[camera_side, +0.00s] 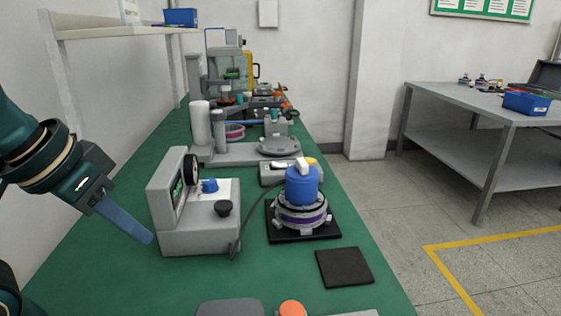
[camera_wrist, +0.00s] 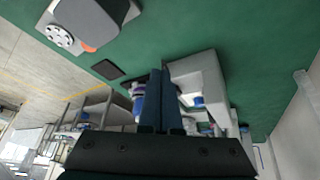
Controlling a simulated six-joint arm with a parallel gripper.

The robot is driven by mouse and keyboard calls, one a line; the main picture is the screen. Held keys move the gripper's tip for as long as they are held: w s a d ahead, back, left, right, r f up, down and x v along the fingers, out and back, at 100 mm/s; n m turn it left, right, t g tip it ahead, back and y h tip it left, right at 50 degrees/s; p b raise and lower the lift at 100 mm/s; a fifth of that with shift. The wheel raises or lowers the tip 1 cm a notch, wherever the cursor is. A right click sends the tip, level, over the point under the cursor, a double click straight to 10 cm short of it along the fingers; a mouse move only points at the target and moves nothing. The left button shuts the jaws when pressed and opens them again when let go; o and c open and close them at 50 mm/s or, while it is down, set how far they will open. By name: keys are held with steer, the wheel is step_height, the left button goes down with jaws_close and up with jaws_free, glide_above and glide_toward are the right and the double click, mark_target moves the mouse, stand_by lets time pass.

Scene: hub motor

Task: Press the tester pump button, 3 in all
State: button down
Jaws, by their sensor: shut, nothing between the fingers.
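The grey tester (camera_side: 200,232) stands on the green bench, with a screen and a dark round dial on its upright panel. On its deck are a blue knob (camera_side: 210,185) and a black mushroom-shaped button (camera_side: 223,207); I cannot tell for sure which is the pump button. My gripper (camera_side: 148,238) is left of the tester, fingers together and empty, pointing down to the right, apparently apart from it. In the wrist view my closed fingers (camera_wrist: 161,74) partly hide the tester (camera_wrist: 205,75). A hub motor (camera_side: 302,214) with a purple band and blue top sits right of the tester.
A black cable runs from the tester toward the motor. The motor stands on a black mat (camera_side: 328,229); an empty dark pad (camera_side: 344,267) lies in front. A grey item with an orange part (camera_side: 292,308) is at the front edge. Fixtures crowd the back; green bench (camera_side: 95,262) is clear at left.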

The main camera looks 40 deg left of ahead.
steer(key=w+a+r+n+g+y, duration=0.1)
steer(key=w+a+r+n, duration=0.3)
steer(key=w+r, duration=0.6)
steer(key=n+g+y, duration=0.1)
steer(key=n+g, duration=0.1)
steer(key=n, duration=0.1)
glide_above(222, 203)
steer(key=s+d, duration=0.3)
steer(key=shift+s+d+x, duration=0.15)
steer(key=shift+s+x, duration=0.05)
steer(key=shift+x, duration=1)
steer(key=shift+s+d+x, duration=0.1)
steer(key=shift+s+x, duration=0.1)
steer(key=shift+x, duration=1)
steer(key=shift+f, duration=0.25)
steer(key=x, duration=1.2)
steer(key=shift+s+d+f, duration=0.2)
steer(key=shift+s+f, duration=0.05)
steer(key=shift+f, duration=0.7)
